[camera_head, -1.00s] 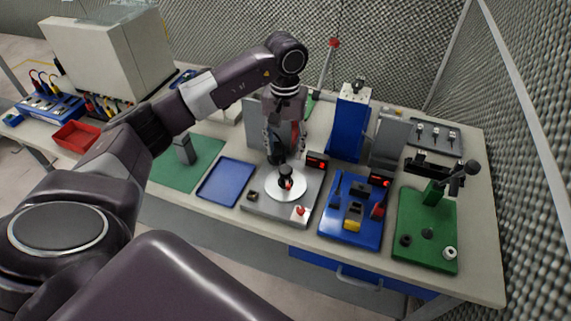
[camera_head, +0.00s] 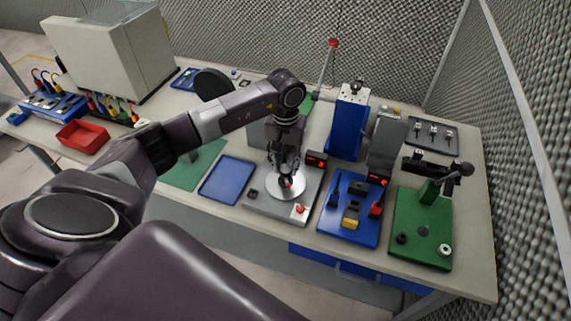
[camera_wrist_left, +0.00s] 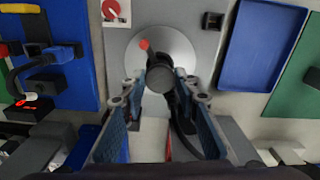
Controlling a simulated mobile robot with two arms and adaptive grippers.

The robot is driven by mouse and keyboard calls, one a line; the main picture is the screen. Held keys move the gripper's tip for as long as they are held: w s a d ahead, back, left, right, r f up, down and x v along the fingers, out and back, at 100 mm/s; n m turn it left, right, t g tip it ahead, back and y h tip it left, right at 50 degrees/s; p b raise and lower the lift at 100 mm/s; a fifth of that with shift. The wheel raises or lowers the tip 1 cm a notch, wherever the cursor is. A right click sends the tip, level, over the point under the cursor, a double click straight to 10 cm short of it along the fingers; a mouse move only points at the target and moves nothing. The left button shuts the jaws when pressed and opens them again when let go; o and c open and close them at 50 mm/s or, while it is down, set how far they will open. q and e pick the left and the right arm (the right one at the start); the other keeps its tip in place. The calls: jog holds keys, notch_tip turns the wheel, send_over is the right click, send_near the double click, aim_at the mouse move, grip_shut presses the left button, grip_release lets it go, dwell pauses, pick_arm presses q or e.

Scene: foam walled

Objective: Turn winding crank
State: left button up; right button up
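The winding crank is on a grey machine plate (camera_head: 262,205) in the head view, with a round silver disc (camera_head: 277,189) under it. In the wrist view the disc (camera_wrist_left: 183,48) shows behind the crank's round black handle (camera_wrist_left: 159,76), and a small red tip (camera_wrist_left: 144,45) shows beside the handle. My left gripper (camera_head: 285,178) points down over the disc. In the wrist view its two fingers (camera_wrist_left: 167,82) stand apart on either side of the handle; I see no clear grip on it. The fingers partly hide the crank in the head view. My right gripper is not in view.
A blue tray (camera_head: 226,180) lies left of the machine. A blue fixture (camera_head: 338,228) with small parts stands close on the right, and a green fixture (camera_head: 420,247) with a lever is farther right. A blue column (camera_head: 349,125) rises behind.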

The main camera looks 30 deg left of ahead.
pick_arm(q)
jog(key=c, duration=0.5)
jog(key=shift+c, duration=0.2)
